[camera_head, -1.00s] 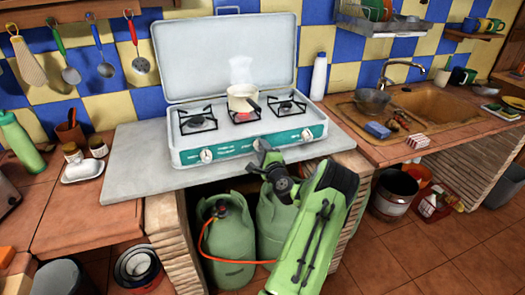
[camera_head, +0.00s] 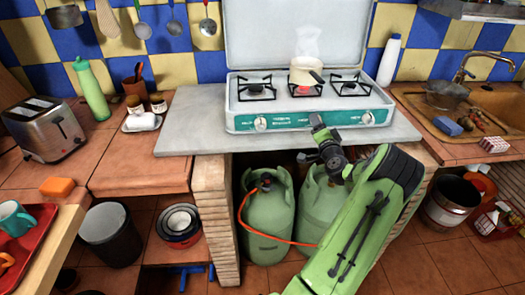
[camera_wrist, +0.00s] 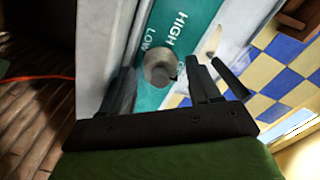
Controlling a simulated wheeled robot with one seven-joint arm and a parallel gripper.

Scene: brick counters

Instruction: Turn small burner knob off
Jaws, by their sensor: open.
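The stove (camera_head: 290,95) is white with an open lid and a teal front panel (camera_head: 285,121). A left knob (camera_head: 261,124) and a right knob (camera_head: 368,118) show on the panel; the middle part is hidden behind my gripper. My gripper (camera_head: 317,121) is at the middle of the panel. In the wrist view a round metallic knob (camera_wrist: 160,66) sits beside "HIGH" and "LOW" lettering. It shows between the open fingers of my gripper (camera_wrist: 162,76); I cannot tell whether they touch it. The middle burner (camera_head: 304,91) glows red under a steaming pot (camera_head: 305,70).
The grey slab (camera_head: 190,125) left of the stove is clear. Green gas cylinders (camera_head: 267,215) with an orange hose stand below. A white bottle (camera_head: 389,60) stands right of the lid. A toaster (camera_head: 45,128) is at the left.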

